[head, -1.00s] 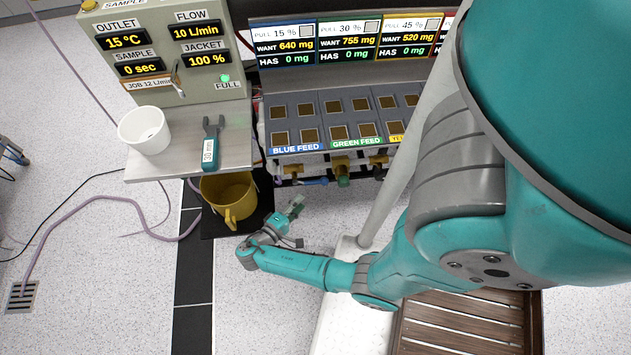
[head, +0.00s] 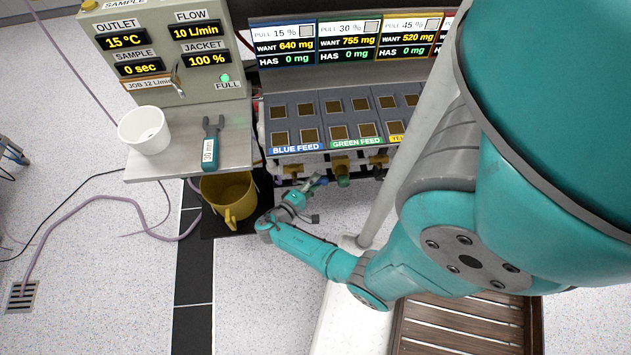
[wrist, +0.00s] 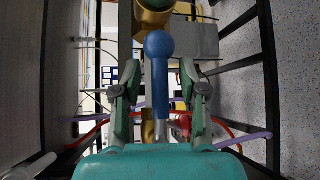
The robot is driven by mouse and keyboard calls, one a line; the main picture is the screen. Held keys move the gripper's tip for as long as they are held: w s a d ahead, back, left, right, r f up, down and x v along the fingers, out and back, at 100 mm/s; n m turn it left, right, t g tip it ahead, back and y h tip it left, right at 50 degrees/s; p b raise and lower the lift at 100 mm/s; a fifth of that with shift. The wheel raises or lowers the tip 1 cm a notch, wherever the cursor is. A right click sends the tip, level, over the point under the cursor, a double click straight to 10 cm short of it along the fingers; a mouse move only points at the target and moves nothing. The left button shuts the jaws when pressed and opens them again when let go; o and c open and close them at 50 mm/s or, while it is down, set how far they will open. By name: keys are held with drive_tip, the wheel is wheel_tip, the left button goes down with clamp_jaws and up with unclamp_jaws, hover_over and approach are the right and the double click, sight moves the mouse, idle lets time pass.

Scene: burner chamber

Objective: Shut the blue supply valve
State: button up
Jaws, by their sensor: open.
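The blue supply valve shows in the wrist view as a blue lever with a round knob (wrist: 159,62). It points along the middle of the picture, between the two fingers of my gripper (wrist: 160,98). The fingers are open, one on each side of the lever, with small gaps showing. In the head view my gripper (head: 312,186) is under the front edge of the feed panel, below the blue feed label (head: 297,149). There a bit of the blue lever shows by the fingers, and most of the valve is hidden.
A green-knobbed valve (head: 343,181) sits just right of my gripper. A grey pole (head: 385,205) rises at right.

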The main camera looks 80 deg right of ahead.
drive_tip(key=shift+s+d, duration=0.15)
drive_tip(key=shift+d, duration=0.2)
drive_tip(key=shift+f, duration=0.1)
clamp_jaws()
drive_tip(key=shift+s, duration=0.1)
drive_tip(key=shift+f, duration=0.1)
